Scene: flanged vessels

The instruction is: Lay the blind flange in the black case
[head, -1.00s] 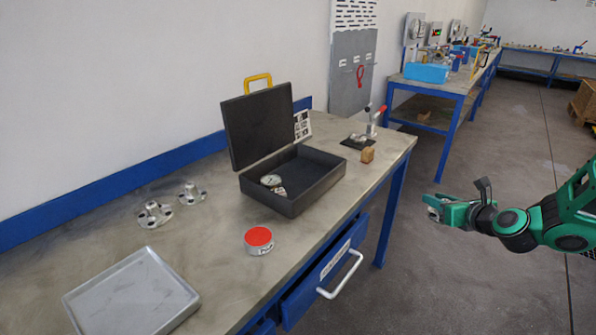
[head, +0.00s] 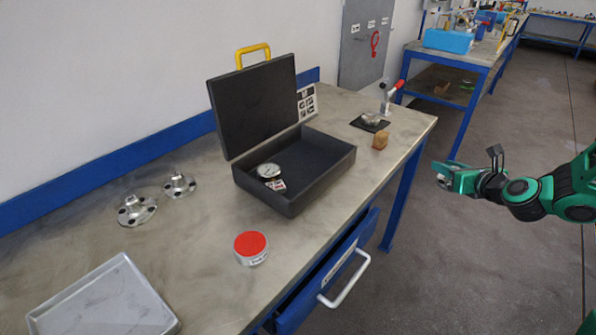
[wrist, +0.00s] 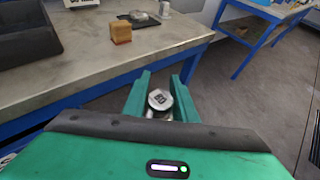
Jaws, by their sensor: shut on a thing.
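The black case (head: 322,184) stands open on the workbench in the head view, its lid raised at the back. A round gauge (head: 268,171) with a small tag lies in its left end; the rest of its floor is bare. My gripper (head: 441,174) is to the right of the case, out beyond the bench edge over the floor. In the wrist view my gripper (wrist: 161,98) is shut on a small round metal piece with a dark square mark, seemingly the blind flange (wrist: 159,100). Its lower part is hidden by my gripper body.
A wooden block (head: 380,141) and a red-handled clamp (head: 388,100) by a black mat stand right of the case. A red-topped tin (head: 251,247), two flanges (head: 137,210) and a grey tray (head: 105,300) are left. A drawer (head: 325,285) juts out in front.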

